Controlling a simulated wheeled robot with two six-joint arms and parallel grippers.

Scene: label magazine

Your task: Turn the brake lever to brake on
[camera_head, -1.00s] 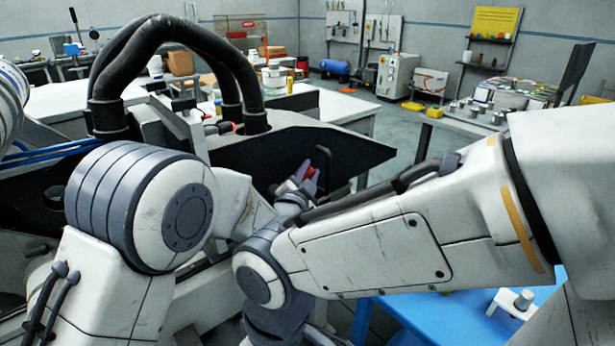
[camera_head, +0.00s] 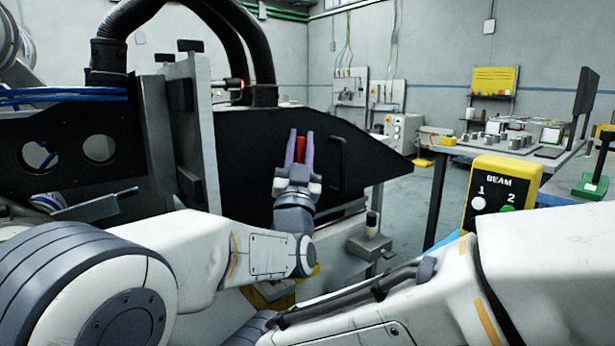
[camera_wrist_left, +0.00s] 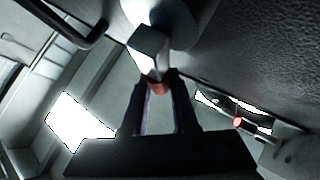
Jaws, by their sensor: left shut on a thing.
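The brake lever (camera_wrist_left: 150,46) shows in the left wrist view as a pale metal arm with a red end (camera_wrist_left: 157,87). In the head view its red part (camera_head: 301,148) stands in front of the black side plate (camera_head: 250,160). My left gripper (camera_head: 300,134) points up, with its two purple-grey fingers on either side of the red part. In the left wrist view the fingers (camera_wrist_left: 158,82) are shut on the red end. The rest of the lever is hidden in the head view. My right arm crosses the lower right, but its gripper is not visible.
A black handle (camera_head: 337,165) stands on the plate just right of my left gripper. A yellow box marked BEAM (camera_head: 499,182) is at the right, by my right arm. Behind it is a table with several metal parts (camera_head: 515,140). Floor (camera_head: 405,200) shows between.

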